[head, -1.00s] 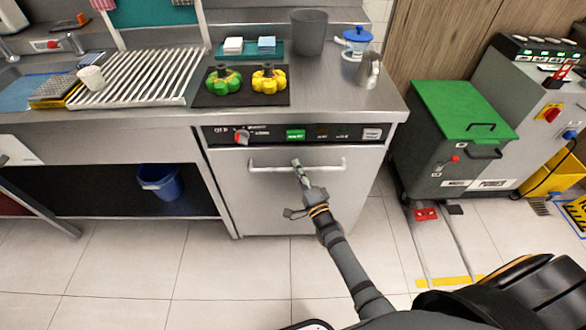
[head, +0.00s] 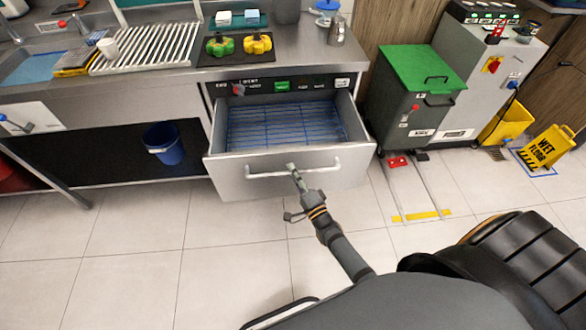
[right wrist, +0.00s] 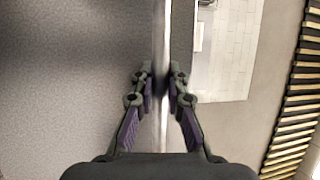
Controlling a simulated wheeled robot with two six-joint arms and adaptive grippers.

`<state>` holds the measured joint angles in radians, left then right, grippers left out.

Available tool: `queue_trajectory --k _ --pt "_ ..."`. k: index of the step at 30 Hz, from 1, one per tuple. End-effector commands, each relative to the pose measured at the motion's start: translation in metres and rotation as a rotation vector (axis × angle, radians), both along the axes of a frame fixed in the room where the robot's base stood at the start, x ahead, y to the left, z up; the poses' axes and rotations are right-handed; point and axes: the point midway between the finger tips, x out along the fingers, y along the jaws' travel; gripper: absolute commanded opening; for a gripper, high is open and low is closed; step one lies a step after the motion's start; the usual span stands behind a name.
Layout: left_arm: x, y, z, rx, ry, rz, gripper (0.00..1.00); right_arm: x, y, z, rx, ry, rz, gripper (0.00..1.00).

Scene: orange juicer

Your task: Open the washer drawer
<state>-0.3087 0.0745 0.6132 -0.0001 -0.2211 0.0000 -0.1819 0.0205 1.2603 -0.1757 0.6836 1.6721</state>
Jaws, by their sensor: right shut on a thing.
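The washer drawer (head: 235,182) is pulled well out from under the counter, and its blue wire rack (head: 280,125) shows inside. A light metal bar handle (head: 268,172) runs across its front. My right gripper (head: 292,168) is shut on the middle of this handle. In the right wrist view my right gripper (right wrist: 161,80) has one finger on each side of the handle bar (right wrist: 161,50). The control panel (head: 305,85) with a red knob and green display stays on the body above the drawer. My left gripper is not in view.
A grey bin with a green lid (head: 420,65) stands to the right of the drawer. A blue bucket (head: 163,143) is under the counter at the left. A yellow wet-floor sign (head: 548,147) stands at far right. The tiled floor (head: 220,265) before the drawer is clear.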

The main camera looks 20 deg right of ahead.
Motion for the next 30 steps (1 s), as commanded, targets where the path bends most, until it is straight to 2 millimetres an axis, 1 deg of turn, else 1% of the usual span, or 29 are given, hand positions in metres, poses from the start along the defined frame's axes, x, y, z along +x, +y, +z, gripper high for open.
queue_trajectory --k 1,3,6,16,17,22,30 --pt "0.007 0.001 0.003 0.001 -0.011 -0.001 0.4 -0.002 0.0 0.0 0.001 0.002 0.0 0.0" --pt "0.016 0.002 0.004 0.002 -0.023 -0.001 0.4 -0.003 0.001 0.0 0.002 0.002 -0.001 0.0" --pt "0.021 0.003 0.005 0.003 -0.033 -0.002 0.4 -0.005 0.001 0.0 0.001 0.001 -0.001 0.0" --pt "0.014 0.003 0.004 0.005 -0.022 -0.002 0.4 -0.005 0.001 0.0 0.001 0.0 -0.001 0.0" --pt "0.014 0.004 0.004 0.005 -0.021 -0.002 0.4 -0.005 0.001 0.0 0.001 0.0 -0.001 0.15" --pt "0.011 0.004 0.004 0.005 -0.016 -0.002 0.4 -0.005 0.001 0.0 0.001 0.0 -0.001 0.37" --pt "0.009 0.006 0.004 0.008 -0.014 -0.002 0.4 -0.005 0.001 0.0 0.0 -0.001 0.0 0.37"
